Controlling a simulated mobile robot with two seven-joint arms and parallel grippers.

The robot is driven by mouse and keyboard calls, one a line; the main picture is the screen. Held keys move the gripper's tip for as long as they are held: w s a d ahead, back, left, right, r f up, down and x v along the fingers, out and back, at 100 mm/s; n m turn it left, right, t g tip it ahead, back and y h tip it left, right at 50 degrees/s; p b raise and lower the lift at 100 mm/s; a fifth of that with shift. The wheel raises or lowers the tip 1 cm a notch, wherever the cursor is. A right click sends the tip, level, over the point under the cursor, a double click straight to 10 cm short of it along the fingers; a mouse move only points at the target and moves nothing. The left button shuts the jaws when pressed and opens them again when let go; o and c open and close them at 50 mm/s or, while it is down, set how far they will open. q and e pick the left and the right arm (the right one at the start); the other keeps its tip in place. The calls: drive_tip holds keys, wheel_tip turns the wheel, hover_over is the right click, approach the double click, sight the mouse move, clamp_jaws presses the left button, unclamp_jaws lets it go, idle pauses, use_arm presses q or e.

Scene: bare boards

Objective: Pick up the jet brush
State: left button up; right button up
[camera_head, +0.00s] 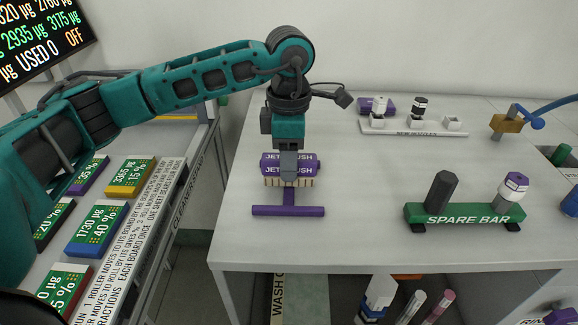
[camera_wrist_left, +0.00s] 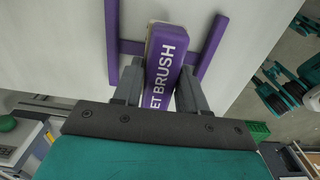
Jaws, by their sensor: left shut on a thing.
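The jet brush (camera_head: 270,168) is a purple block with white lettering and pale bristles below, near the front left of the grey table. My left gripper (camera_head: 289,178) comes down from above and is shut on it, hiding part of the lettering. In the left wrist view the brush (camera_wrist_left: 165,60) lies between the two fingers of the gripper (camera_wrist_left: 158,95). A purple stand (camera_head: 288,211) with a long bar shows at the brush; I cannot tell whether the brush still touches it. My right gripper is not in view.
A green spare bar rack (camera_head: 465,214) holding a dark post and a white-purple bottle stands to the right. A white rack (camera_head: 415,127) with small items is at the back. Boards (camera_head: 95,228) lie on the left bench. The table's middle is clear.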

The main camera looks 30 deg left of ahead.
use_arm(q)
wheel_tip(320, 180, up, 18)
drive_tip(key=p, duration=0.2)
drive_tip(key=shift+f, duration=0.15)
drive_tip(key=o, duration=0.5)
drive_tip(key=c, duration=0.4)
drive_tip(key=shift+d, duration=0.1)
